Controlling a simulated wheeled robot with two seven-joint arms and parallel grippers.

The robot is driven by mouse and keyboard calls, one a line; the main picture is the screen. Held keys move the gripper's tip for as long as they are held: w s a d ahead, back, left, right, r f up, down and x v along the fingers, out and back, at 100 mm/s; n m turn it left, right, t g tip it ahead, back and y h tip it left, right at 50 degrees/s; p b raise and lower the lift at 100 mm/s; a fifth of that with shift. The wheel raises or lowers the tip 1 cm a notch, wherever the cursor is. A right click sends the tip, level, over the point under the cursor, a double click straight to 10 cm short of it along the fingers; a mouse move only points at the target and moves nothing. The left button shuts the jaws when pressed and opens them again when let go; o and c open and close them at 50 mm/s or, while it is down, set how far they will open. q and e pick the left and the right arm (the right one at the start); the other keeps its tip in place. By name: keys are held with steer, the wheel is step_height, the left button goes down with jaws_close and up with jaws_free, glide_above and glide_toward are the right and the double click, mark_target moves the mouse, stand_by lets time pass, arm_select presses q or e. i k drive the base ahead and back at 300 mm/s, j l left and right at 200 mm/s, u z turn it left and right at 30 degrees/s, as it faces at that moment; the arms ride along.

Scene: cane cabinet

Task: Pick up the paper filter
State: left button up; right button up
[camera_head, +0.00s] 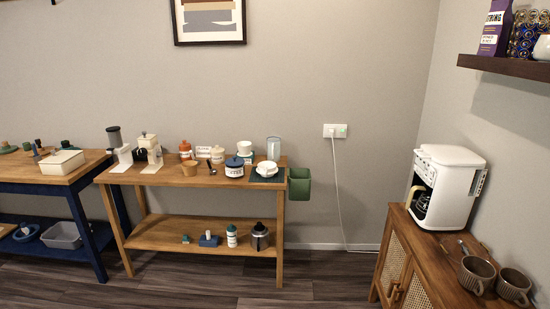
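I cannot make out a paper filter for certain at this size. A white bowl-shaped item (267,168) sits on a dark mat at the right end of the middle wooden table (222,178); I cannot tell whether it is a filter. A white coffee maker (448,188) with a glass carafe (421,203) stands on the cane cabinet (393,262) at the right. Neither of my grippers is in view.
Two brown ribbed cups (476,275) (513,286) stand at the cabinet's front. A dark shelf (506,67) juts out upper right. Open floor (322,273) lies between table and cabinet.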

mark_target(190, 169)
steer(key=i, duration=1.65)
